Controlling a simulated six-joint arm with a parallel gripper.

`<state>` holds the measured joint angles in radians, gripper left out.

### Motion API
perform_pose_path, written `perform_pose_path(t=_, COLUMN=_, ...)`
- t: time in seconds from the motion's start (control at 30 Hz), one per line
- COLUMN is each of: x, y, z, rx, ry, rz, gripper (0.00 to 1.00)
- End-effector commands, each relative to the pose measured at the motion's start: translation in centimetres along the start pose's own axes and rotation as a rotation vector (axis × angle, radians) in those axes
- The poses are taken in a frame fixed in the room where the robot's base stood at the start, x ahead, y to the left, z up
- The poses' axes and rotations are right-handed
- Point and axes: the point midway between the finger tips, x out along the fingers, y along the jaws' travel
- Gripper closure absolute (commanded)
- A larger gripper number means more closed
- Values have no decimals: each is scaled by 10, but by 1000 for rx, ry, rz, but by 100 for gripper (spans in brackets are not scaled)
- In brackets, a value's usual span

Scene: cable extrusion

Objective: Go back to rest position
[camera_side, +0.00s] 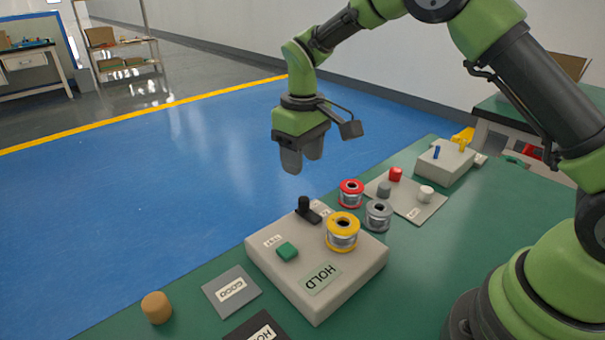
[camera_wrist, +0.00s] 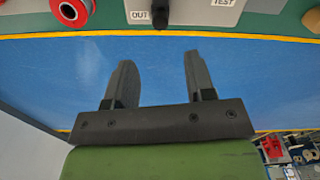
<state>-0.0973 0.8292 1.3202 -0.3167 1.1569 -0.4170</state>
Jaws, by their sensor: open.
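My gripper (camera_side: 302,160) hangs in the air in the side view, above and behind the beige box, with its fingers pointing down. In the wrist view my gripper (camera_wrist: 158,75) shows two dark fingers spread apart with nothing between them. The beige box (camera_side: 275,262) carries a black lever (camera_side: 305,207), a green button (camera_side: 287,250), a HOLD label (camera_side: 321,279) and a yellow-rimmed spool (camera_side: 342,231). A red spool (camera_side: 351,192) and a grey spool (camera_side: 378,214) stand beside it, apart from my gripper.
A plate with red, grey and white pegs (camera_side: 426,193) lies right of the spools. A box with blue and yellow levers (camera_side: 447,166) stands farther back. A GOOD card (camera_side: 232,290), a black card (camera_side: 258,328) and a tan cylinder (camera_side: 156,307) lie at the front left. The air around my gripper is clear.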

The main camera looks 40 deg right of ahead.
Motion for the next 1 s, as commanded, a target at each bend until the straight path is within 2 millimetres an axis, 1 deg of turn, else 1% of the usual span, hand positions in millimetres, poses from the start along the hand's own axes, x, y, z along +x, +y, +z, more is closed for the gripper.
perform_pose_path(t=0.1, x=-5, y=0, z=0, rx=1, ry=-1, rz=-1, gripper=50)
perform_pose_path(t=0.37, x=-5, y=0, z=0, rx=1, ry=-1, rz=-1, gripper=50)
perform_pose_path(t=0.47, x=-13, y=0, z=2, rx=10, ry=12, rz=-2, gripper=50)
perform_pose_path(t=0.57, x=-35, y=0, z=10, rx=41, ry=50, rz=-10, gripper=50)
perform_pose_path(t=0.67, x=-70, y=-2, z=26, rx=92, ry=111, rz=-24, gripper=50)
perform_pose_path(t=0.7, x=-84, y=-3, z=35, rx=117, ry=140, rz=-31, gripper=50)
perform_pose_path(t=0.8, x=-116, y=-6, z=62, rx=179, ry=210, rz=-52, gripper=50)
perform_pose_path(t=0.87, x=-132, y=-8, z=79, rx=217, ry=251, rz=-66, gripper=50)
perform_pose_path(t=0.9, x=-141, y=-10, z=91, rx=242, ry=280, rz=-75, gripper=50)
perform_pose_path(t=0.97, x=-153, y=-12, z=110, rx=279, ry=321, rz=-91, gripper=50)
perform_pose_path(t=1.0, x=-159, y=-15, z=123, rx=302, ry=350, rz=-101, gripper=50)
